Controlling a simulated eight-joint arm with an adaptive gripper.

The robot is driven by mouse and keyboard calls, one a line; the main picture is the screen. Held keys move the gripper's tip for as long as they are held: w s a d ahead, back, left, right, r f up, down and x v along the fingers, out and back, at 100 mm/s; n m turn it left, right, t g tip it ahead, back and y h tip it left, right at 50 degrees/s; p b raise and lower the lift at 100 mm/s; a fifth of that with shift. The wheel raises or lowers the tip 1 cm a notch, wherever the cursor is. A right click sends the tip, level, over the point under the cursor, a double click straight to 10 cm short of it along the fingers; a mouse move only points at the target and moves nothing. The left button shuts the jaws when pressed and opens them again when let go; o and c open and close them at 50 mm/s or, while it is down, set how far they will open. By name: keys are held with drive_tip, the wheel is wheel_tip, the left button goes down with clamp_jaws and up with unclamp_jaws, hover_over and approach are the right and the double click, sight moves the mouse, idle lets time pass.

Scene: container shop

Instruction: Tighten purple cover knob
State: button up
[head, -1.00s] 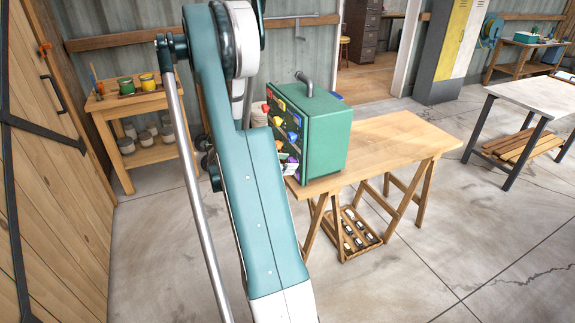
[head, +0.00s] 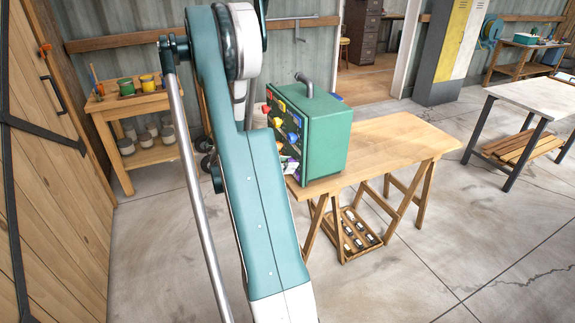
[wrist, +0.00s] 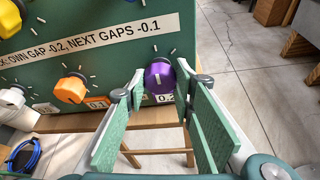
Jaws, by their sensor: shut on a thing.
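The purple cover knob (wrist: 160,78) sits low on the front of a green box, close to its right edge in the wrist view. My gripper (wrist: 161,92) has its green-padded fingers on either side of this knob and is shut on it. A white pointer line shows on the knob's face, and white tick marks surround it on the panel. A label starting with 0 below the knob is partly hidden by the gripper. In the head view the green box (head: 325,138) stands on a wooden table, and my arm hides part of its front.
An orange knob (wrist: 71,89), a white knob (wrist: 11,100) and a yellow knob (wrist: 270,11) are on the same box. A printed strip (wrist: 90,40) crosses the panel above. A blue cable (wrist: 24,155) lies at lower left. The wooden table (head: 400,140) is clear right of the box.

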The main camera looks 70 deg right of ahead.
drive_tip(key=shift+s+a+f+m+t+h+b, duration=0.1)
drive_tip(key=shift+m+t+h+b, duration=0.4)
drive_tip(key=shift+m+h+b, duration=0.6)
drive_tip(key=shift+m+t+h+b, duration=0.55)
drive_tip(key=shift+m+b, duration=0.65)
drive_tip(key=shift+m, duration=0.8)
drive_tip(key=o, duration=0.9)
drive_tip(key=shift+a, duration=0.1)
drive_tip(key=shift+v, duration=5.95)
